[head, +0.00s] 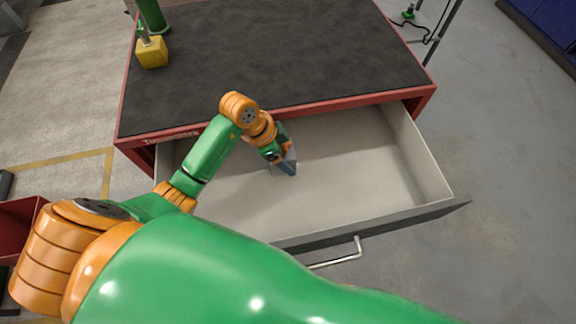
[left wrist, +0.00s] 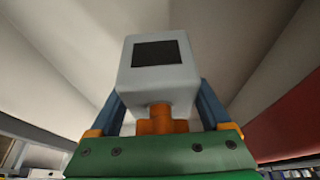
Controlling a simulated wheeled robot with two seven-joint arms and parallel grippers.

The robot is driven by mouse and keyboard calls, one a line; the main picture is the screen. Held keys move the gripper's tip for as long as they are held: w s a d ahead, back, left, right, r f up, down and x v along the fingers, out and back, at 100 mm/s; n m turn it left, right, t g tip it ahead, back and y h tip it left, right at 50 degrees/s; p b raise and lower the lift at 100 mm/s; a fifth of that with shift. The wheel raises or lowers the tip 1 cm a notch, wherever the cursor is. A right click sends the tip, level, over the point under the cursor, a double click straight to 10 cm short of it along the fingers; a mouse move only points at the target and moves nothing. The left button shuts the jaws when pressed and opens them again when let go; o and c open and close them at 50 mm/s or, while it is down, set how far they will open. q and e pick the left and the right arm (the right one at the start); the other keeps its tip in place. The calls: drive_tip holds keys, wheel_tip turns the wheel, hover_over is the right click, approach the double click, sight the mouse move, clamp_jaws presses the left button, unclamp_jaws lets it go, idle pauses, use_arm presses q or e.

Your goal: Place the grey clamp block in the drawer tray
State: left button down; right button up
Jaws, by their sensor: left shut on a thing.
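The grey clamp block (left wrist: 158,90), with a dark rectangle on its face, fills the middle of the left wrist view between two blue fingers. My left gripper (head: 284,165) is shut on it. In the head view only a small grey part of the block (head: 290,155) shows by the fingers. The drawer tray (head: 350,165) is pulled out below the table, pale inside and otherwise empty. The left gripper is over its inside, near the middle. Whether the block touches the tray floor I cannot tell. My right gripper is not in view.
The red table (head: 270,60) with a dark top stands behind the drawer. A yellow block (head: 151,52) and a green post (head: 152,15) are at its back left. The drawer's front wall has a metal handle (head: 337,258). The tray's right half is clear.

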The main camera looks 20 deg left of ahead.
use_arm(q)
wheel_tip(320, 180, down, 4)
drive_tip(key=shift+f+b, duration=0.2)
drive_tip(key=shift+b, duration=0.15)
unclamp_jaws()
drive_tip(key=p+v, duration=0.2)
drive_tip(key=v, duration=1)
drive_tip(key=shift+s, duration=0.1)
